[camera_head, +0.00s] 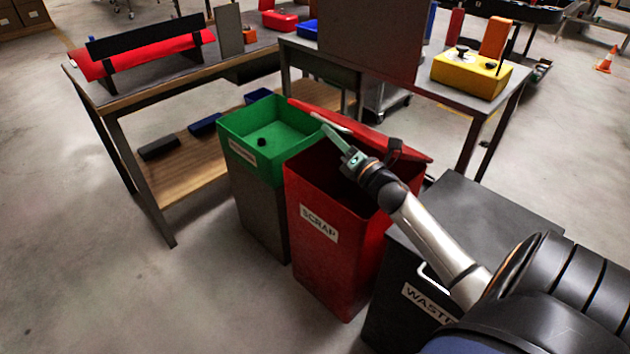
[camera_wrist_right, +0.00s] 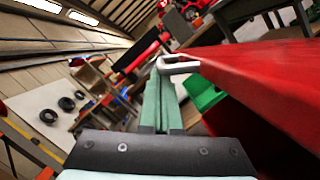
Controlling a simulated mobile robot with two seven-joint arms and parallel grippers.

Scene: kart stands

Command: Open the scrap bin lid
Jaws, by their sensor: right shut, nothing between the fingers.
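The red scrap bin (camera_head: 320,243) stands in the middle of the head view, with a SCRAP label on its front. Its red lid (camera_head: 378,138) is raised at the back, and the dark inside of the bin shows below it. In the right wrist view the lid (camera_wrist_right: 262,75) fills the right side, with a pale handle (camera_wrist_right: 181,66) on its edge. My right gripper (camera_head: 331,132) is over the bin opening near the lid. Its fingers (camera_wrist_right: 162,88) are together and empty, close beside the handle; I cannot tell whether they touch it. My left gripper is out of view.
A green-topped bin (camera_head: 262,178) stands left of the scrap bin, and a dark waste bin (camera_head: 480,205) stands right, under my right arm. A workbench (camera_head: 135,92) with a red part is behind left. A table with a yellow box (camera_head: 470,75) is behind right. Floor in front left is clear.

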